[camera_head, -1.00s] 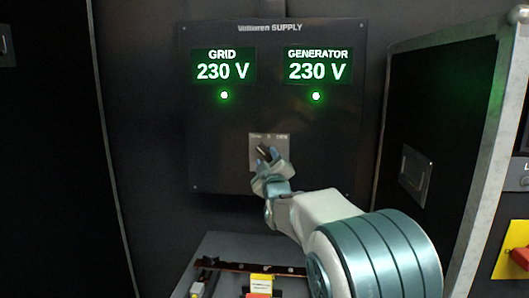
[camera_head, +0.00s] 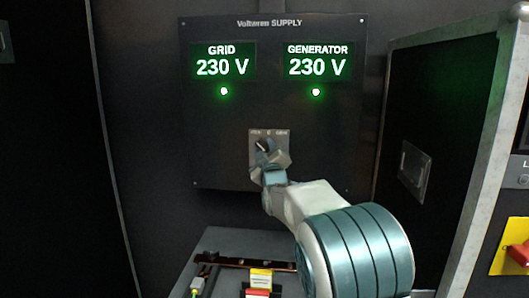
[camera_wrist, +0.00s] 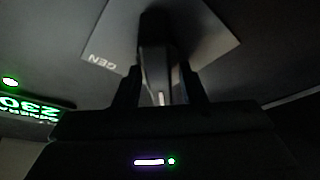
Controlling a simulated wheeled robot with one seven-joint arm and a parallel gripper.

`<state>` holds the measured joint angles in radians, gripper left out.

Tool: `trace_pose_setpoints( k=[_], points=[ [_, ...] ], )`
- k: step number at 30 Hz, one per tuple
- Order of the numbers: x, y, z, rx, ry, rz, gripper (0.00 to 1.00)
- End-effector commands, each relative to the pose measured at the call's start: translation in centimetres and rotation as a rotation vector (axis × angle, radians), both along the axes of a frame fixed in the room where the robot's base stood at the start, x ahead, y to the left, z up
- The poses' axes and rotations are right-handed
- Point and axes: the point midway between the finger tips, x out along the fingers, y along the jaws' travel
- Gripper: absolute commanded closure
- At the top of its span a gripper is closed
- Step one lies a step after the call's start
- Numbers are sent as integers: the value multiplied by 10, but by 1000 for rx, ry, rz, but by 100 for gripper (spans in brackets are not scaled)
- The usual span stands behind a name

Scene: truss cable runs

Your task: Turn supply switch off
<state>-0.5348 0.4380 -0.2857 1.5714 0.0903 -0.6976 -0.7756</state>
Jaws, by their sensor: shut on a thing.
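The supply switch (camera_head: 264,144) is a dark knob on a small grey plate (camera_head: 283,137) low on the dark supply panel. My gripper (camera_head: 268,152) is at the knob and covers part of it in the head view. In the wrist view the knob (camera_wrist: 153,60) stands between my two dark fingers, which are shut on it; the gripper also shows there (camera_wrist: 160,95). The plate's GEN mark shows at the left in that view. The knob's exact setting is hard to tell. The GRID display (camera_head: 222,62) and GENERATOR display (camera_head: 318,62) both read 230 V, each with a lit green lamp.
An open-fronted dark cabinet with a pale metal edge (camera_head: 478,150) stands at the right, with a red handle on yellow (camera_head: 522,257). Below the panel is a grey surface (camera_head: 235,243) with a rail and several small connectors.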

Motion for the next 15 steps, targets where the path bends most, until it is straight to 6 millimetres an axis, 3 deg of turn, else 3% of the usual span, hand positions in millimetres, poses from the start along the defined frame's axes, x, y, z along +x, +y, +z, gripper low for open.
trace_pose_setpoints(
  k=[15],
  points=[
    [0,-3,-5,310,-11,1,86]
  ],
)
